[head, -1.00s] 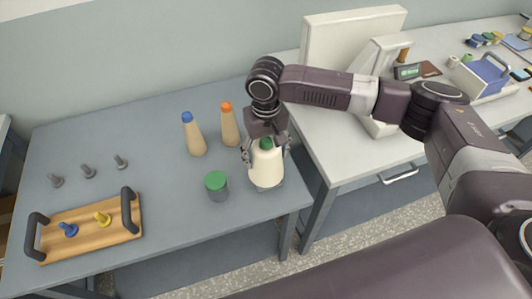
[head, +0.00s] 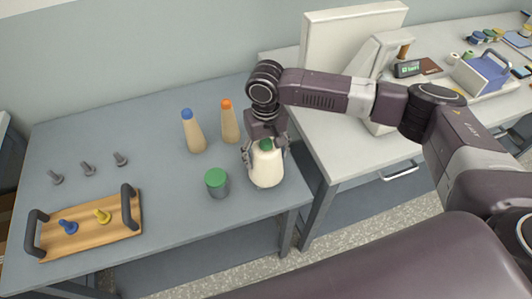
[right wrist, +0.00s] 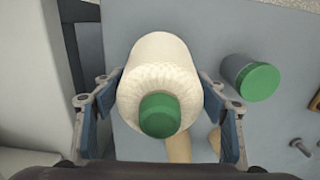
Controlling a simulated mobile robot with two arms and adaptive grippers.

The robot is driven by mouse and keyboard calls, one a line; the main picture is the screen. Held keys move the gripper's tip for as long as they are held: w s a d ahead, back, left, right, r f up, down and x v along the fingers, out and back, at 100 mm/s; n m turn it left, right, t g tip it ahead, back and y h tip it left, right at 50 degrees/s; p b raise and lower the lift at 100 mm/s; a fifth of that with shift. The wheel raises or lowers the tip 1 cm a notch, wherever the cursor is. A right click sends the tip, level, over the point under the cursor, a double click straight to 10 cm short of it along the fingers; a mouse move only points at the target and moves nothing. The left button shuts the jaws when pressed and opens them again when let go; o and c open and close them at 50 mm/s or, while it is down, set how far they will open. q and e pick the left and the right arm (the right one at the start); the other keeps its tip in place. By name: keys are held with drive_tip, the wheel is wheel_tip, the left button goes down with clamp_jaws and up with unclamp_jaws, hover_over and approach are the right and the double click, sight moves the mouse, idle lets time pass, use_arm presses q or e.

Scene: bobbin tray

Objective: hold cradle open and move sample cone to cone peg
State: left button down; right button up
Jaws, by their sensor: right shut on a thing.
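The sample cone, white with a green tip (head: 266,170), stands upright near the right end of the grey-blue table. My right gripper (head: 265,150) comes down from above with its fingers on both sides of the cone. In the right wrist view, the blue-padded fingers (right wrist: 162,105) are shut on the white cone (right wrist: 158,65), its green tip facing the camera. The cone's underside is hidden, so I cannot tell whether it touches the table. Grey pegs (head: 88,168) stand at the table's left. My left gripper is not in view.
A green-topped grey cylinder (head: 217,183) stands close left of the cone. A blue-tipped tan cone (head: 194,133) and an orange-tipped tan cone (head: 229,123) stand behind. A wooden tray (head: 88,241) with dark handles lies front left. The table middle is clear.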

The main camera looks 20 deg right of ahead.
drive_tip(key=shift+f, duration=0.15)
drive_tip(key=o, duration=1.5)
wheel_tip(320, 180, up, 12)
drive_tip(key=shift+r, duration=0.1)
